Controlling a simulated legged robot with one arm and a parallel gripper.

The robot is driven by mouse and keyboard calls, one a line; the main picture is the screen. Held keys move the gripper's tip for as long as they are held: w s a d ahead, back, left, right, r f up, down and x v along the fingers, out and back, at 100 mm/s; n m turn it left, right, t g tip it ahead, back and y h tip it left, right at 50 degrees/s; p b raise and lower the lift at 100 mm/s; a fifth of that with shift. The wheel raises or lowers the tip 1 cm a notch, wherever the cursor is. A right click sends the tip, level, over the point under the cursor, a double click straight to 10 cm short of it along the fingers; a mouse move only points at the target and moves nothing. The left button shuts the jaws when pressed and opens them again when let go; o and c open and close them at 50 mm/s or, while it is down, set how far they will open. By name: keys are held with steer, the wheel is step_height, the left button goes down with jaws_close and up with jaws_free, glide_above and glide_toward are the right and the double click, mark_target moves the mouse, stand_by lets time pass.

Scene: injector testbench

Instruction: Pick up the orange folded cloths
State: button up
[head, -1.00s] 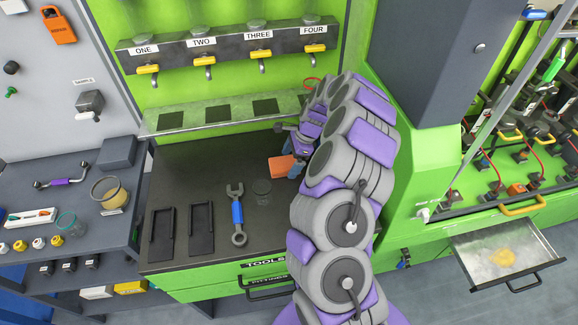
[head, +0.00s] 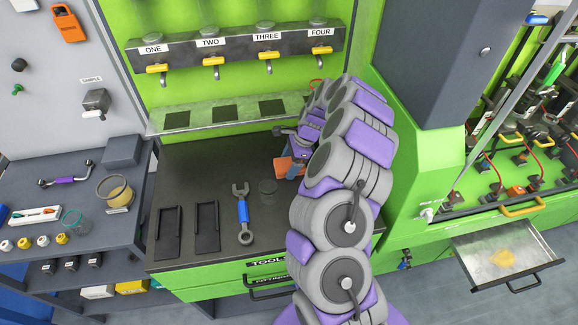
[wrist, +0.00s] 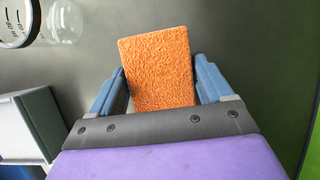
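The orange cloth (head: 286,170) is a flat, folded rectangle at the back right of the dark bench top, partly hidden by my gripper in the head view. In the wrist view the orange cloth (wrist: 158,68) lies between the blue fingers, its far end reaching past the fingertips. My gripper (wrist: 161,66) is open around it, with the left finger at or very near the cloth's edge and a narrow gap at the right finger. I cannot tell whether the cloth is touched. Only one cloth piece can be made out.
The glass also shows in the wrist view (wrist: 62,22). A ledge (head: 225,114) runs behind. An open drawer (head: 490,277) holds something yellow.

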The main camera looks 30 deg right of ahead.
steer(key=shift+a, duration=0.1)
steer(key=shift+c, duration=1.4)
steer(key=shift+d, duration=0.25)
steer(key=shift+c, duration=0.8)
steer(key=shift+d, duration=0.55)
steer(key=shift+c, duration=0.4)
steer(key=shift+a, duration=0.2)
step_height(320, 180, up, 10)
steer(key=p, duration=0.1)
steer(key=shift+r+p, duration=0.15)
steer(key=shift+p, duration=0.25)
